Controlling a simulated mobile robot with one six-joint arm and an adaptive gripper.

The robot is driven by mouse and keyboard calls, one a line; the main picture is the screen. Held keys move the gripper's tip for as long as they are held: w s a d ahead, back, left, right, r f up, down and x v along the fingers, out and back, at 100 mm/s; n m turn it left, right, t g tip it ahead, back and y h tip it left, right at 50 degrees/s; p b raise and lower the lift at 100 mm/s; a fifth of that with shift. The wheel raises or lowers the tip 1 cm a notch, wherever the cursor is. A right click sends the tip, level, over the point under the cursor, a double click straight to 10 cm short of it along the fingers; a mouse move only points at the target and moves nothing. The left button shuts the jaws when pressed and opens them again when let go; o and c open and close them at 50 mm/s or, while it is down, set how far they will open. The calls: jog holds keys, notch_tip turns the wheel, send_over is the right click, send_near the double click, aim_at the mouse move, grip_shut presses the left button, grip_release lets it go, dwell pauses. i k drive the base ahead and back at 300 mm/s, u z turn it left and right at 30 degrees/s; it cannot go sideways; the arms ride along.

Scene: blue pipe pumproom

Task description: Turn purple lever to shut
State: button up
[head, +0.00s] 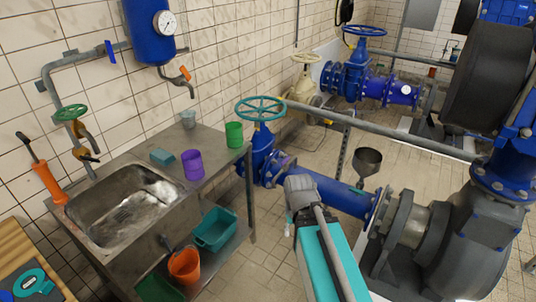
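I cannot make out a plainly purple lever. A deep blue lever handle (110,52) stands upright on the grey wall pipe at upper left, left of the blue tank. A small orange lever (185,72) sits on the tap under that tank. A violet-blue pipe section (376,88) runs at the back, beside a large blue valve with a handwheel (365,31). My arm, grey and teal, rises from the bottom centre, right of the steel sink table. My gripper cannot be made out, and nothing shows near the levers.
The steel sink table (222,158) carries a purple cup (192,164) and a green cup (234,134). A green-wheeled valve (261,108) and blue pipe stand right of it. A grey rail (408,143) and large pump (463,245) occupy the right. Tiled floor (305,150) shows between.

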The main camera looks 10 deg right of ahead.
aim_at(284, 162)
jog(key=z, duration=0.1)
jog(key=i, duration=1.3)
jog(key=z, duration=0.65)
